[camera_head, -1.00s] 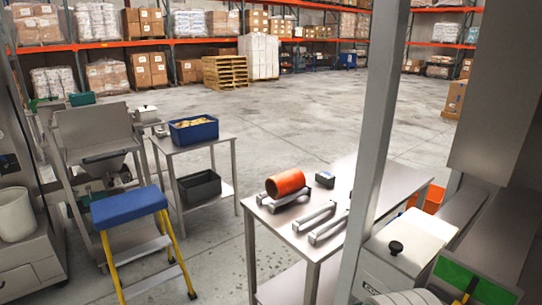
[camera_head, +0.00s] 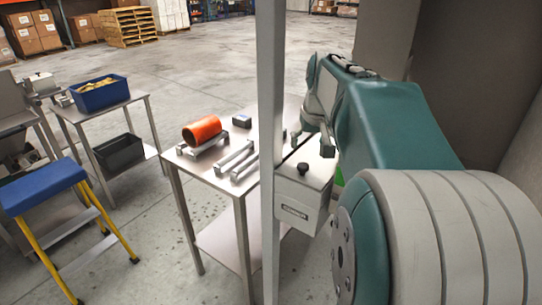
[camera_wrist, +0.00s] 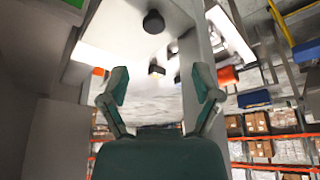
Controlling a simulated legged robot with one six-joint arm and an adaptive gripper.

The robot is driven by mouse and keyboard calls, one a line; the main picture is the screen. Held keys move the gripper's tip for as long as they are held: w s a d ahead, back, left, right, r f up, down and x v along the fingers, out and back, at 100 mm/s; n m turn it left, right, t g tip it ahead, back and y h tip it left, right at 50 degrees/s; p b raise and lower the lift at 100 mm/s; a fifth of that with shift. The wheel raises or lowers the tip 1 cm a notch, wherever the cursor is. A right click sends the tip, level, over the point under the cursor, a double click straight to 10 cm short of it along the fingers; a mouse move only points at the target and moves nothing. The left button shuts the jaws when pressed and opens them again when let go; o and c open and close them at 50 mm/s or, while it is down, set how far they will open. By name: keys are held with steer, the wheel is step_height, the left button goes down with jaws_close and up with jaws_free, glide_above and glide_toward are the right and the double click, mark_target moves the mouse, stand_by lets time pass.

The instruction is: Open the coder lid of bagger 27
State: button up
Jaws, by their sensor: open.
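A pale box with a lid stands behind the grey post in the head view; I take it for the coder, its lid (camera_head: 304,182) down and a black knob (camera_head: 303,169) on top. Its small front label is too small to read. The lid (camera_wrist: 130,28) and knob (camera_wrist: 153,22) also show at the top of the wrist view. My gripper (camera_wrist: 160,82) is open and empty, its two fingers apart, with the knob beyond the fingertips. In the head view my arm reaches in from the right and ends near the box, close above it.
A grey post (camera_head: 268,90) stands just left of the box. A steel table (camera_head: 190,160) behind it holds an orange roll (camera_head: 201,130), metal bars and a small dark block (camera_head: 242,121). A blue-topped step stool (camera_head: 40,186) stands at left. Open floor lies behind.

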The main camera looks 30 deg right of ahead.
mark_target(303, 165)
steer(key=x, duration=0.7)
steer(key=d+x, duration=0.1)
steer(key=x, duration=0.3)
steer(key=shift+w, duration=0.15)
steer(key=shift+r, duration=0.1)
jaws_close()
